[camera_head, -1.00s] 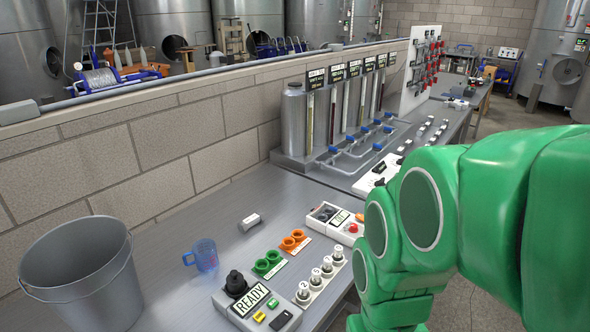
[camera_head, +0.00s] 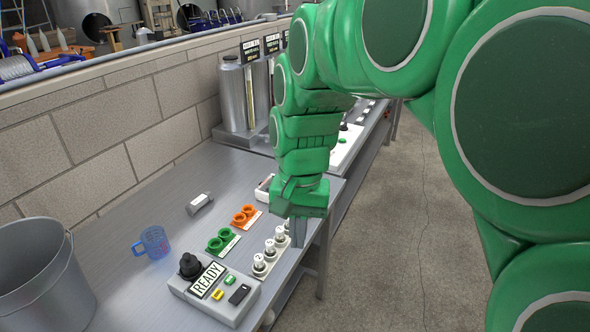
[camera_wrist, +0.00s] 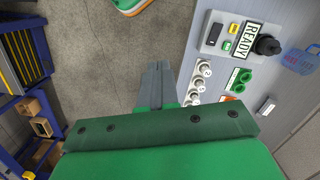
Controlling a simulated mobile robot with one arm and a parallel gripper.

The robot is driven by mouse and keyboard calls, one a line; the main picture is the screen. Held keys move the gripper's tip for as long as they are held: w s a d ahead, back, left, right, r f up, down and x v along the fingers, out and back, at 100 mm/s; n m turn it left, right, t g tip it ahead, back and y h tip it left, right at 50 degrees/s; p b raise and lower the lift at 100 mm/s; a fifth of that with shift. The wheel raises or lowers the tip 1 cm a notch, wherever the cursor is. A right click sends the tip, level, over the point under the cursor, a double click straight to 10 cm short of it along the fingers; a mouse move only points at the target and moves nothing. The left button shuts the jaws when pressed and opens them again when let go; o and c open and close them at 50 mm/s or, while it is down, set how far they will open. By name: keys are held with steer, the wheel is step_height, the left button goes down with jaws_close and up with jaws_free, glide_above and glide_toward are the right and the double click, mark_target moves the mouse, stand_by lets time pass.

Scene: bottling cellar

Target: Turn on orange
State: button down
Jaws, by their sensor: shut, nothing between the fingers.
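An orange pair of round fittings (camera_head: 245,215) sits on a small white plate on the grey bench. A green pair (camera_head: 223,240) sits on its own plate nearer me. A row of white numbered knobs (camera_head: 270,249) runs along the bench's right edge, with its far end hidden behind my gripper. My gripper (camera_head: 298,238) points down by that far end, shut and empty. In the wrist view, the shut fingers (camera_wrist: 156,82) show left of the knobs (camera_wrist: 199,83), over the floor. Whether they touch a knob cannot be told. Only a sliver of orange (camera_wrist: 228,98) shows there.
A control box (camera_head: 212,290) with a READY sign, black knob and coloured buttons sits nearest on the bench. A blue mug (camera_head: 152,243), a grey bucket (camera_head: 48,280) and a small grey-white block (camera_head: 200,203) stand left. The floor to the right is clear.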

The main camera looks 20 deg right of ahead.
steer(key=w+d+m, duration=0.2)
steer(key=w+m, duration=0.2)
steer(key=w, duration=0.5)
steer(key=w+d+m+t+y, duration=0.1)
steer(key=w+d+m, duration=0.15)
steer(key=w, duration=0.65)
steer(key=w+d+m, duration=0.2)
steer(key=w+m, duration=0.2)
steer(key=w, duration=0.5)
steer(key=w+d+f+m, duration=0.4)
steer(key=w+d+m, duration=0.1)
steer(key=w+d, duration=0.2)
steer(key=w+d+f+m+t, duration=0.1)
steer(key=w+d+f+m, duration=0.4)
steer(key=w, duration=0.5)
steer(key=shift+d+m+h, duration=0.3)
steer(key=shift+d+m, duration=0.35)
steer(key=shift+d, duration=0.45)
steer(key=shift+f, duration=0.1)
steer(key=f, duration=0.4)
steer(key=w+a+f, duration=0.1)
steer(key=f, duration=0.8)
steer(key=shift+w+a+f, duration=0.3)
steer(key=shift+f, duration=0.05)
